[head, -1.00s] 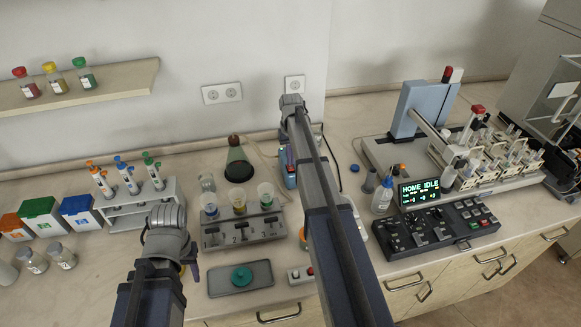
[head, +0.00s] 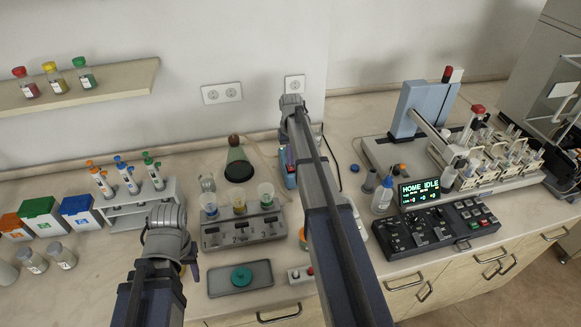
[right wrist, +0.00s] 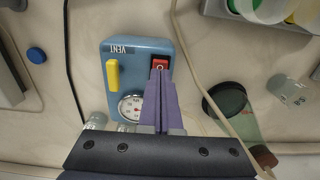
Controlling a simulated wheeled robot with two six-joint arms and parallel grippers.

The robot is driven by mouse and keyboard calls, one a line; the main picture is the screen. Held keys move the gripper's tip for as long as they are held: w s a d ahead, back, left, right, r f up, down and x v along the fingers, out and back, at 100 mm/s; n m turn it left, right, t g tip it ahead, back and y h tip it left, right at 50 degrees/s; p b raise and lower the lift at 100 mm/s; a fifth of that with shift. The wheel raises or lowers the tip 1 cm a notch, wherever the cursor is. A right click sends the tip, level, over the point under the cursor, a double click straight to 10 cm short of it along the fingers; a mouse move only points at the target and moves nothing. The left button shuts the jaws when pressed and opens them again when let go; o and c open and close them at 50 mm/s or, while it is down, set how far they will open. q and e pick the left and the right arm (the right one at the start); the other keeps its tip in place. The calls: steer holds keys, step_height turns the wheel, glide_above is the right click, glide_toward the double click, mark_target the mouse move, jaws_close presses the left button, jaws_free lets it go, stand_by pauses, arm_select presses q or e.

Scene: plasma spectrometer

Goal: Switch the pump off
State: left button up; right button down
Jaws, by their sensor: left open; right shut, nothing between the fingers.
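The pump is a blue box (right wrist: 140,52) in the right wrist view, with a "VENT" label, a yellow lever (right wrist: 112,73), a round gauge (right wrist: 131,107) and a red rocker switch (right wrist: 160,63). The switch shows a white ring mark. My right gripper (right wrist: 160,78) is shut and empty, its fingertips at the switch's edge, covering part of it. I cannot tell whether they touch. My left gripper (head: 190,265) is open and empty, left of the small tray.
A rack with cups (head: 240,232) and a grey tray (head: 238,279) stand left of my right arm. A control panel (head: 440,228) and sampler stand at the right.

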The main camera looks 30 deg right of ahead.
mark_target(290, 168)
steer(key=shift+f+b, duration=1.1)
stand_by(0.4)
steer(key=shift+r, duration=0.1)
step_height(290, 168, up, 7)
steer(key=p, duration=0.7)
stand_by(0.5)
steer(key=shift+a, duration=0.1)
steer(key=s+a+f+n+b, duration=0.2)
steer(key=s+a, duration=0.4)
steer(key=a, duration=0.4)
steer(key=s+a+f+n+b, duration=0.1)
steer(key=s+a+f+b, duration=0.15)
steer(key=s+a, duration=0.5)
steer(key=s+a+f+n+h+b, duration=0.1)
steer(key=s+a+f+n+b, duration=0.2)
steer(key=s+a, duration=1)
steer(key=shift+s+a+f, duration=0.3)
steer(key=shift+s, duration=0.2)
